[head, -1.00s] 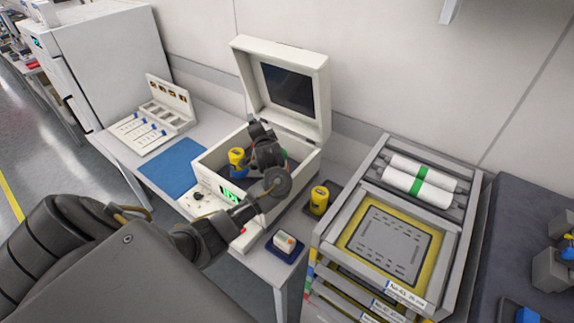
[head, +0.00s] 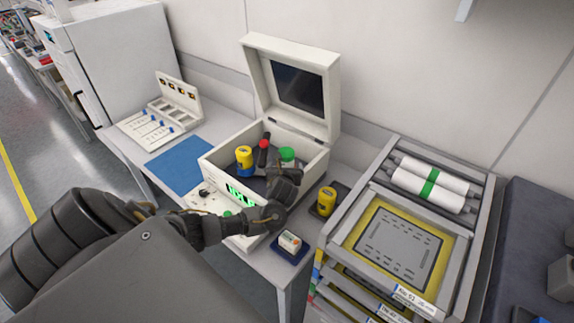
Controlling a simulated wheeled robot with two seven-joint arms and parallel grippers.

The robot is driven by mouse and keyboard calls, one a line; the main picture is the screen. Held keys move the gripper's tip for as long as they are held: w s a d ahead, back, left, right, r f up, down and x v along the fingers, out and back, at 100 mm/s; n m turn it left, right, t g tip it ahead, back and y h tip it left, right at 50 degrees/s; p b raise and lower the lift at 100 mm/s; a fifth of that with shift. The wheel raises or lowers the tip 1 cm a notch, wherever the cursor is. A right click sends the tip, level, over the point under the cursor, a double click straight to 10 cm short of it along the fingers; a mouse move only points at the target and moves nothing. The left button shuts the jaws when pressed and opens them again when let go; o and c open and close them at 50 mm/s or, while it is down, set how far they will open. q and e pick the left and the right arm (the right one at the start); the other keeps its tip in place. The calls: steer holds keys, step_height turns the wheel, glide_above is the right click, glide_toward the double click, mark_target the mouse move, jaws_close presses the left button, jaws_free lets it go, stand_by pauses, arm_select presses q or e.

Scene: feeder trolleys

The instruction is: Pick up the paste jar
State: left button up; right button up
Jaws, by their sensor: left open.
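Another yellow jar (head: 326,200) stands on a dark pad outside, right of the machine. I cannot tell which one is called the paste jar. My left gripper (head: 268,160) is open, over the machine's well between the two jars inside, with no jar visibly held. A dark upright part with a red top shows there. My wrist hides the well's front right. My right gripper is out of view.
The machine's lid (head: 292,88) stands raised at the back. A small white box (head: 289,241) sits on a blue pad in front. A blue mat (head: 180,166) lies left. A rack (head: 338,245) with white rolls and framed plates stands close on the right.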

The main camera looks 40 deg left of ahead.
mark_target(286, 158)
arm_select(q)
steer(key=x, duration=0.4)
steer(key=shift+w+a+f, duration=0.15)
steer(key=shift+w+a, duration=0.05)
steer(key=shift+a, duration=0.15)
steer(key=shift+w+a+f, duration=0.2)
steer(key=shift+w+a, duration=0.15)
steer(key=shift+w, duration=0.2)
steer(key=x, duration=0.4)
steer(key=shift+w+a+f, duration=0.1)
steer(key=shift+w+f, duration=0.05)
steer(key=c, duration=1.1)
jaws_close()
